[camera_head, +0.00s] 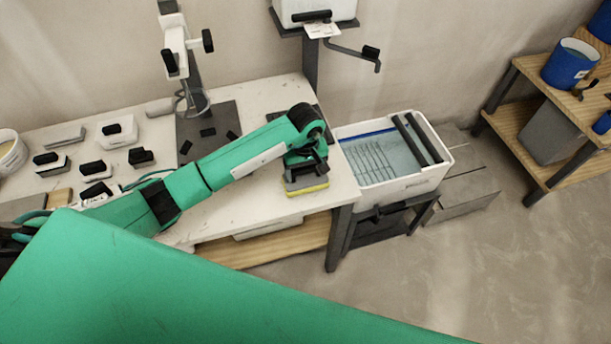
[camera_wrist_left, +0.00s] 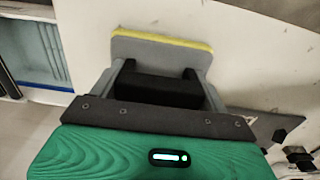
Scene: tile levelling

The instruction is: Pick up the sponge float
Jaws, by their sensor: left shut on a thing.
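The sponge float (camera_head: 306,185) is a grey block with a yellow sponge layer and a black handle, at the right front part of the white worktable. In the left wrist view the float (camera_wrist_left: 163,44) shows its grey plate and yellow edge beyond the fingers. My left gripper (camera_head: 305,166) is over the float, and in the left wrist view its two fingers (camera_wrist_left: 158,85) are shut on the black handle. I cannot tell whether the float touches the table. My right gripper is not in view.
A white wash tub (camera_head: 440,171) with water, a rack and dark rollers stands right of the table (camera_head: 342,187). Several black-handled tools lie at the table's left. A wooden shelf (camera_head: 515,131) with a blue bucket (camera_head: 569,65) stands at the far right.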

